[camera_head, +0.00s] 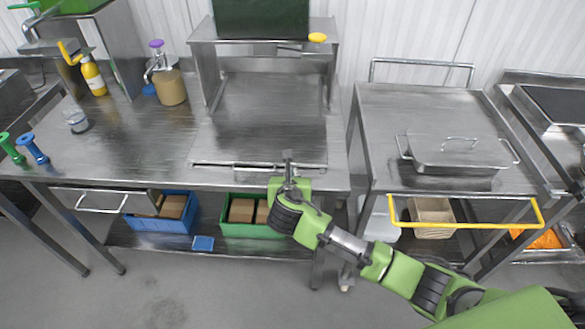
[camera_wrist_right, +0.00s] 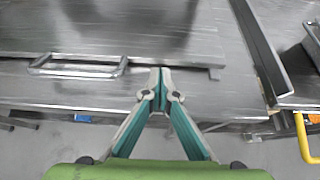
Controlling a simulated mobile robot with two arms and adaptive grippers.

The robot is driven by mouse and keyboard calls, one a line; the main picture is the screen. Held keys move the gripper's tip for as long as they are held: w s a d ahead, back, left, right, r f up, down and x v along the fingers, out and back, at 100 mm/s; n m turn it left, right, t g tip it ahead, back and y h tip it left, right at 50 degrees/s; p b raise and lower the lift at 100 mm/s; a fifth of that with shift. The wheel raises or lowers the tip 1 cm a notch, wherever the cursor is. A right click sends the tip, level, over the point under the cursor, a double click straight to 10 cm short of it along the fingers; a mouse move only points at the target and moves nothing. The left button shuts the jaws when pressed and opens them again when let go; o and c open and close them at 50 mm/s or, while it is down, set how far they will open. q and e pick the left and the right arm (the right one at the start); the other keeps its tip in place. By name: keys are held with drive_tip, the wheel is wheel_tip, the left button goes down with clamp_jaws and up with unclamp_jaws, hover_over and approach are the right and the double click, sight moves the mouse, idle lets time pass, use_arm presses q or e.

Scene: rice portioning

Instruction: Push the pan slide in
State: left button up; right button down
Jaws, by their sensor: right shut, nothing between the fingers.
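The pan slide (camera_head: 265,125) is a flat metal plate on the left steel table, reaching back under a raised metal stand. Its front edge has a bar and a loop handle (camera_wrist_right: 75,66), which lies close to the table's front edge. My right gripper (camera_head: 288,162) is shut and empty, with its tips at the slide's front edge. In the right wrist view, the closed tips (camera_wrist_right: 159,82) are just right of the loop handle and beside the front bar. I cannot tell whether they touch it. My left gripper is not in view.
A separate cart (camera_head: 400,105) with a lidded metal pan (camera_head: 455,152) and a yellow rail (camera_head: 465,224) stands to the right, across a gap. A pump jar (camera_head: 170,88) and a yellow bottle (camera_head: 93,77) stand at the left. Blue and green bins sit on the lower shelf.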

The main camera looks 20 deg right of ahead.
drive_tip(key=shift+w+d, duration=0.25)
drive_tip(key=shift+w, duration=0.45)
